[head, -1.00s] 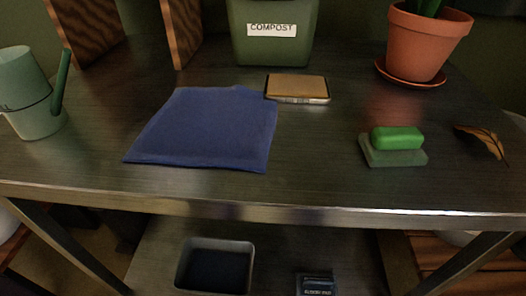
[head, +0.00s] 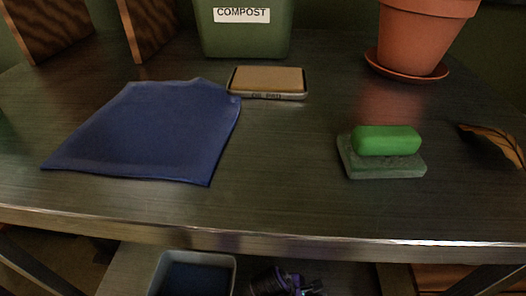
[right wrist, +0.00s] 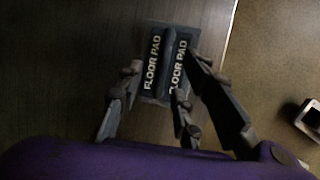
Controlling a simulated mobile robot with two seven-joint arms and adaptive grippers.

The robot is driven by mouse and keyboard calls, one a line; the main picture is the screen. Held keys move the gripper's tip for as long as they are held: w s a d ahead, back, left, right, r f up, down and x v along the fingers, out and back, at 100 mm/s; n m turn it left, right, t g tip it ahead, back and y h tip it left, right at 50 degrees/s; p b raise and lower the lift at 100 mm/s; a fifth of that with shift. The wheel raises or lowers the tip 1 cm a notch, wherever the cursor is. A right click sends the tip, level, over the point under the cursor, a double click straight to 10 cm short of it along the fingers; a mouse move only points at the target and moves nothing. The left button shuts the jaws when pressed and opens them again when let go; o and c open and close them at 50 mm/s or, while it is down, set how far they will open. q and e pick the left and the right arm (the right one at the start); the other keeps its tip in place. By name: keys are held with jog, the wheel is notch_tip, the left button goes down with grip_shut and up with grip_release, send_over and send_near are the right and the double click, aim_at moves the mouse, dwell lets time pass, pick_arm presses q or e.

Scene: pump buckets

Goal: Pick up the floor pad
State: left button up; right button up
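The floor pad (right wrist: 166,60) is a small dark blue block with "FLOOR PAD" lettering in white on two faces. In the right wrist view it lies just past the fingertips of my right gripper (right wrist: 163,72), which is open with its fingers spread to either side of it. I cannot tell whether any finger touches it. In the head view my right gripper (head: 287,284), with purple parts, shows at the bottom edge, below the tabletop at the lower shelf. The pad cannot be made out there. My left gripper is in neither view.
The tabletop edge (head: 300,245) overhangs the lower shelf. A grey bin (head: 232,262) stands on that shelf, left of my right gripper. On the table are a blue cloth (head: 150,130), a tan pad in a tray (head: 267,80), a green sponge on a dish (head: 388,141), and a terracotta pot (head: 425,40).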

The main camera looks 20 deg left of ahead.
jog(key=x, duration=0.1)
jog(key=b+x, duration=0.1)
jog(key=x, duration=0.1)
jog(key=shift+s+d+f, duration=0.15)
jog(key=shift+s+f, duration=0.05)
jog(key=shift+f, duration=0.05)
jog(key=shift+w+d+f+b, duration=0.1)
jog(key=shift+f+b, duration=0.15)
jog(key=shift+b, duration=0.1)
jog(key=shift+r, duration=0.15)
grip_shut()
